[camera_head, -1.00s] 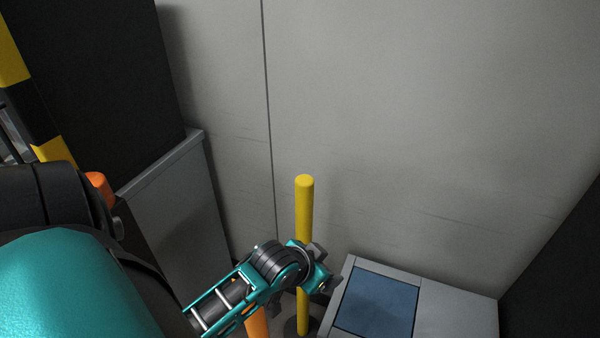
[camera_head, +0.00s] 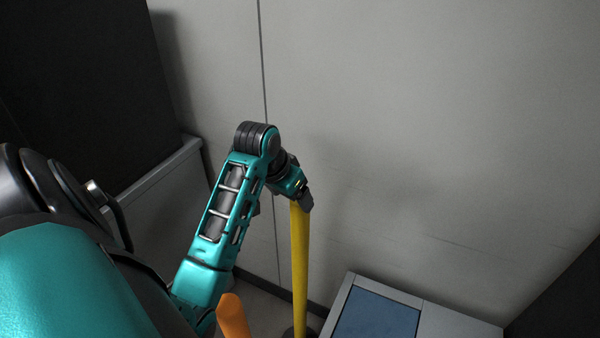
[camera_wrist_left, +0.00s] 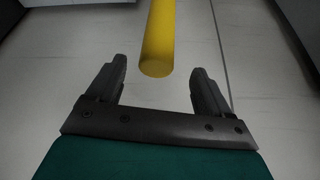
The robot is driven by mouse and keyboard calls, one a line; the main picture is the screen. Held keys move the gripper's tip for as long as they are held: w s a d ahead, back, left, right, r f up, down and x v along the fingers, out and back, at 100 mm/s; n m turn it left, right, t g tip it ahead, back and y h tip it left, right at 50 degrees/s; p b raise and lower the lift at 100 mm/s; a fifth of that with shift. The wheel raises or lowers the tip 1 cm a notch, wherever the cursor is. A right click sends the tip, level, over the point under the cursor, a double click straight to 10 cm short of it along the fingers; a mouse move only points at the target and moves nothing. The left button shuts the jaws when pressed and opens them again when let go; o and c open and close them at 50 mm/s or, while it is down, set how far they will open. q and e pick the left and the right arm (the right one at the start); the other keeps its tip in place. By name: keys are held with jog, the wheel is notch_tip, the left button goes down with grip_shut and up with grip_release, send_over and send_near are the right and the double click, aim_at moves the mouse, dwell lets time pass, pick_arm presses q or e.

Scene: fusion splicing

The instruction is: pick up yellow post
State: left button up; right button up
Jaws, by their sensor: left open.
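The yellow post (camera_head: 300,265) stands upright on the floor near the grey wall in the head view; my left gripper covers its top end. In the left wrist view, the post (camera_wrist_left: 158,40) comes down from the top edge, and its round end lies between and just beyond the two dark fingers. My left gripper (camera_wrist_left: 158,85) is open, with clear space on both sides of the post and nothing held. In the head view, the left gripper (camera_head: 304,198) is at the top of the post. My right gripper is not in view.
A low grey cabinet with a blue panel (camera_head: 375,315) stands to the right of the post. The grey wall (camera_head: 430,130) rises behind. A grey partition (camera_head: 160,195) and a dark block (camera_head: 85,75) stand at left. An orange rod end (camera_head: 232,316) shows below my arm.

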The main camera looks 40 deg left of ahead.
aim_at(300, 210)
pick_arm(q)
jog(key=x, duration=0.8)
jog(key=shift+d, duration=0.2)
jog(key=shift+s, duration=0.1)
grip_shut()
dwell(0.4)
jog(key=shift+r, duration=0.25)
